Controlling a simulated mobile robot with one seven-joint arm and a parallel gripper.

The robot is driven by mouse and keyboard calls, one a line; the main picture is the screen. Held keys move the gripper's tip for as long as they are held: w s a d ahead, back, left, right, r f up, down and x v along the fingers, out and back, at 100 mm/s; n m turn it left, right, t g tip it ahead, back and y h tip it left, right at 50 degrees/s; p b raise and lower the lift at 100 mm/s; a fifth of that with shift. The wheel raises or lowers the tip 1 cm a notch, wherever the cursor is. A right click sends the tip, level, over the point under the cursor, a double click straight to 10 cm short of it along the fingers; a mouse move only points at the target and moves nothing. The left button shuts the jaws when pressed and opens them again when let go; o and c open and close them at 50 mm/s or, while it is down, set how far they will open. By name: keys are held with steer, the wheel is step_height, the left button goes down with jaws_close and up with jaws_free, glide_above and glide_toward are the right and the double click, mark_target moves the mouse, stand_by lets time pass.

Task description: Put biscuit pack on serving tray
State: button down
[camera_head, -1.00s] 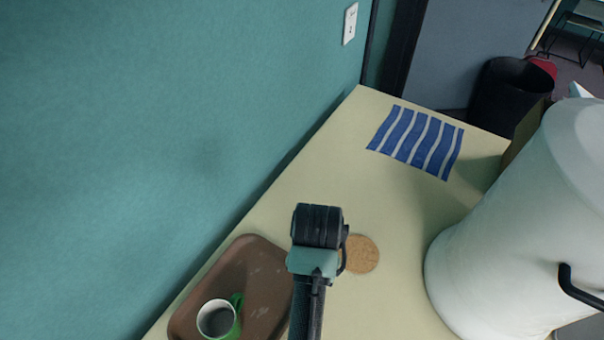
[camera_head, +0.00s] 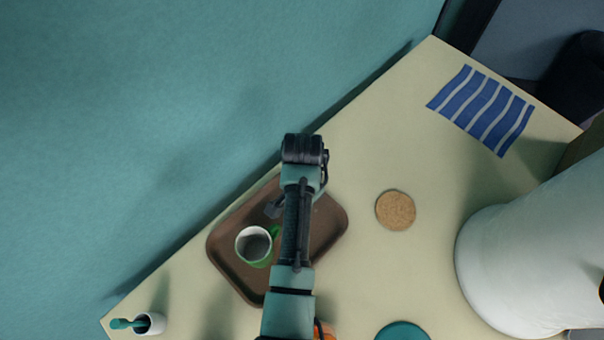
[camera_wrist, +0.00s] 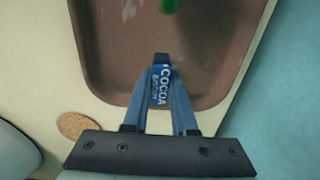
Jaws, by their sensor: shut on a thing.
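The biscuit pack (camera_wrist: 159,88) is a small blue pack with white lettering reading COCOA. My gripper (camera_wrist: 161,82) is shut on it, with a blue finger on each side. The brown serving tray (camera_head: 326,232) lies on the table, and its near edge shows beyond the pack in the wrist view (camera_wrist: 212,75). The pack appears over the tray's edge area; I cannot tell its height or whether it touches. In the head view my arm crosses the tray and hides the pack. A white and green mug (camera_head: 254,245) stands on the tray's left part.
A cork coaster (camera_head: 395,210) lies right of the tray. A blue striped cloth (camera_head: 482,110) is at the far end, and a large white urn (camera_head: 525,260) stands at right. A small white cup (camera_head: 150,323) is at lower left. The teal wall (camera_head: 150,130) borders the table.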

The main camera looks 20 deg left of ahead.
steer(key=shift+f, duration=0.45)
steer(key=shift+f, duration=0.1)
steer(key=c, duration=0.7)
jaws_free()
step_height(320, 180, up, 12)
steer(key=shift+r+p, duration=0.15)
steer(key=shift+p, duration=0.25)
